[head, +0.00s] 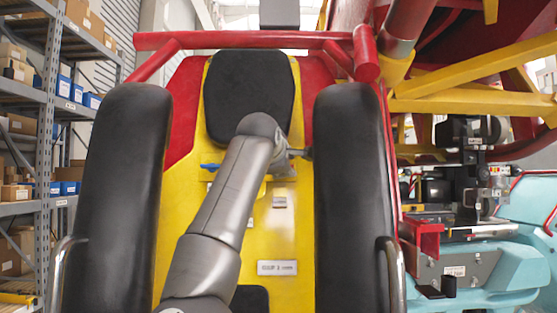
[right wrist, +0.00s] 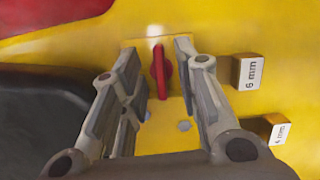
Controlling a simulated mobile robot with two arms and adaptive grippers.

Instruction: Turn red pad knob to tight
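The red knob (right wrist: 160,74) shows in the right wrist view as a narrow upright red grip on a yellow panel, with a white mark above it. My right gripper (right wrist: 158,52) is open, one finger on each side of the knob. A gap shows between the knob and each finger, so I see no grip on it. How far the fingertips are from the panel is hard to tell. In the head view a grey arm of mine reaches up over the yellow seat panel (head: 292,235), and I cannot make out the knob there. My left gripper is not in view.
Blocks labelled "6 mm" (right wrist: 246,72) and "4 mm" (right wrist: 278,130) stand right of the gripper. Black side pads (head: 123,200) (head: 350,190) flank the seat panel, under a red bar (head: 235,40). Shelving (head: 50,110) stands at left.

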